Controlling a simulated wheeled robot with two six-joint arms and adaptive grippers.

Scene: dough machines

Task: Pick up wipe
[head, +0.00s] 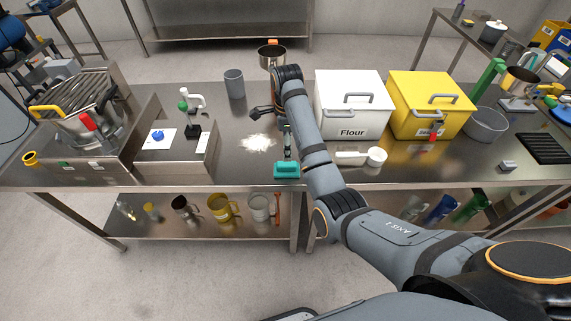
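A teal wipe-like tool (287,170) with an upright dark handle lies near the front edge of the steel table, at the middle. It is the likeliest thing to be the wipe. My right arm comes in from the lower right and reaches over the table just right of this tool. My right gripper (257,112) is above the table, behind the tool and apart from it, with its fingers pointing left. The fingers look spread and empty. A patch of white powder (258,142) lies left of the tool. My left gripper is not in view.
A white flour bin (352,107) and a yellow bin (431,106) stand to the right. A white scoop (361,156) lies before them. A grey cup (234,84) and a metal pot (271,54) stand behind. Machines fill the left side. Mugs stand on the lower shelf.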

